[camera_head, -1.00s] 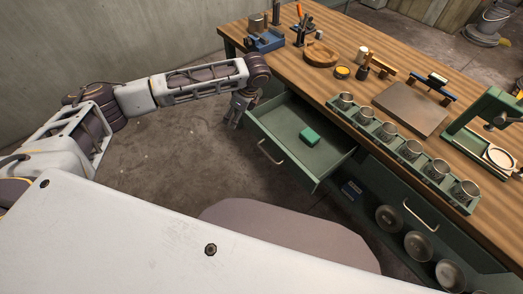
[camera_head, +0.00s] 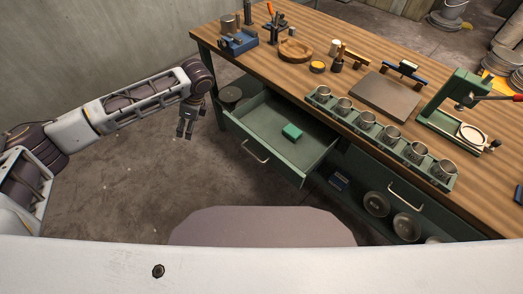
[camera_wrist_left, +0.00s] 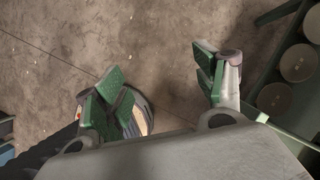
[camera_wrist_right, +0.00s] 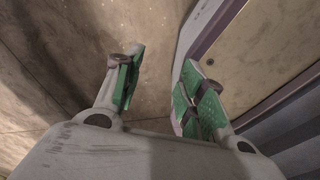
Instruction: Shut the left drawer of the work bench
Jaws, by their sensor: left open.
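The left drawer (camera_head: 262,112) of the green work bench is pulled out, with a metal handle (camera_head: 254,152) on its front.
The wooden bench top (camera_head: 385,50) carries tools, a rack of metal cups (camera_head: 367,120) and a green press (camera_head: 452,105). Right of the drawer, bowls (camera_head: 375,203) stand low near another handle (camera_head: 405,196). The floor (camera_head: 130,180) left of the drawer is clear.

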